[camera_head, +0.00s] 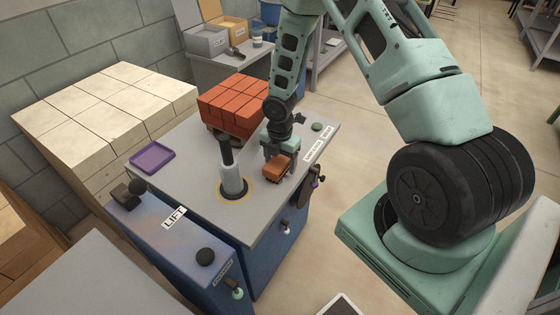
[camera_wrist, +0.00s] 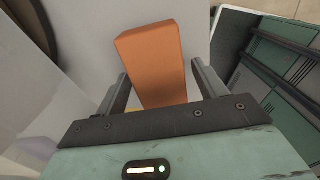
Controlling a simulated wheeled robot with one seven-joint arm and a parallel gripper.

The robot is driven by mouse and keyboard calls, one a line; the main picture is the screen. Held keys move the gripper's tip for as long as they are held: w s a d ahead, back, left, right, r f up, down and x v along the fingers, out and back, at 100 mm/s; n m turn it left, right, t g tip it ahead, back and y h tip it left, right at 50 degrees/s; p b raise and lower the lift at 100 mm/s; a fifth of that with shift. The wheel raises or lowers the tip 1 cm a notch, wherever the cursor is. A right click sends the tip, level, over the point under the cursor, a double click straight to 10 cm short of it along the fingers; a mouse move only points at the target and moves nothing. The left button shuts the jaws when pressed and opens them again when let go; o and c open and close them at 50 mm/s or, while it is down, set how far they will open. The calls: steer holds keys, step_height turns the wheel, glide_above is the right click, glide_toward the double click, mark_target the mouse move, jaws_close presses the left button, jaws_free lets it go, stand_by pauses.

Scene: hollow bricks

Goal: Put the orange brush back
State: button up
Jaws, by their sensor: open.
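An orange block-shaped thing, taken to be the orange brush (camera_head: 276,169), is at the right part of the grey worktop (camera_head: 200,150), just under my gripper (camera_head: 280,160). In the wrist view the brush (camera_wrist: 153,55) stands out between the two fingers of my gripper (camera_wrist: 163,82). The fingers are apart, with a gap visible on the right side of the brush. No bristles show. I cannot tell whether the brush touches the worktop. A white label (camera_head: 318,149) lies along the right edge of the worktop; its text is too small to read surely.
A stack of red bricks (camera_head: 232,103) stands behind on the worktop. A grey post with a black top (camera_head: 231,175) stands left of my gripper. A purple tray (camera_head: 152,158) lies at the left. A green disc (camera_head: 317,127) is at the back right. Pale blocks (camera_head: 110,115) are piled left.

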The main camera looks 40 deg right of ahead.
mark_target(280, 159)
step_height(280, 159, up, 11)
steer(key=s+a+r+m, duration=0.3)
steer(key=a+r, duration=0.4)
steer(key=a, duration=0.3)
steer(key=s+a+r+m, duration=0.5)
steer(key=s+a, duration=0.2)
steer(key=s, duration=0.3)
steer(key=s+a+r+m, duration=0.5)
steer(key=s+a+m, duration=0.1)
steer(key=s, duration=0.5)
steer(key=shift+s+a+y, duration=0.2)
steer(key=shift+a+y, duration=0.1)
steer(key=shift+a, duration=0.55)
